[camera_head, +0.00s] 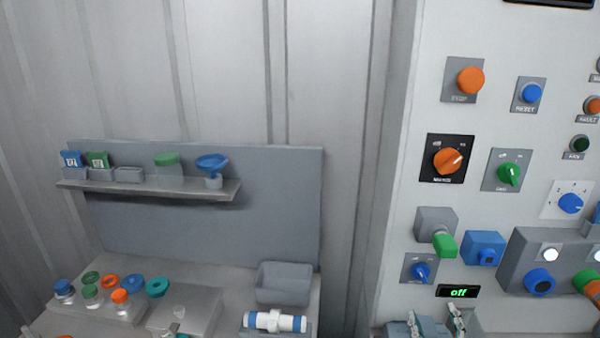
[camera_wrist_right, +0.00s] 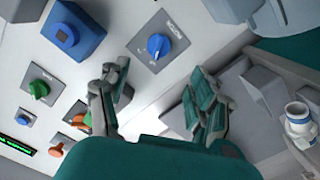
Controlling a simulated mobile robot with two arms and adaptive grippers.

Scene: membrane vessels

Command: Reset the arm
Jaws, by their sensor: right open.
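My right gripper (camera_head: 432,326) shows at the bottom edge of the head view, in front of the lower part of the control panel (camera_head: 398,200). It also shows in the right wrist view (camera_wrist_right: 160,92), where its two fingers stand apart with nothing between them. Beyond the fingertips, a blue knob (camera_wrist_right: 158,46) on a grey plate shows on the panel.
The panel carries an orange stop button (camera_head: 471,80), a blue reset button (camera_head: 532,93), an orange knob (camera_head: 448,160) and a green knob (camera_head: 509,174). At left, a shelf (camera_head: 150,190) holds small containers. Below, a grey bin (camera_head: 284,284) and a white-blue vessel (camera_head: 274,321) sit on the bench.

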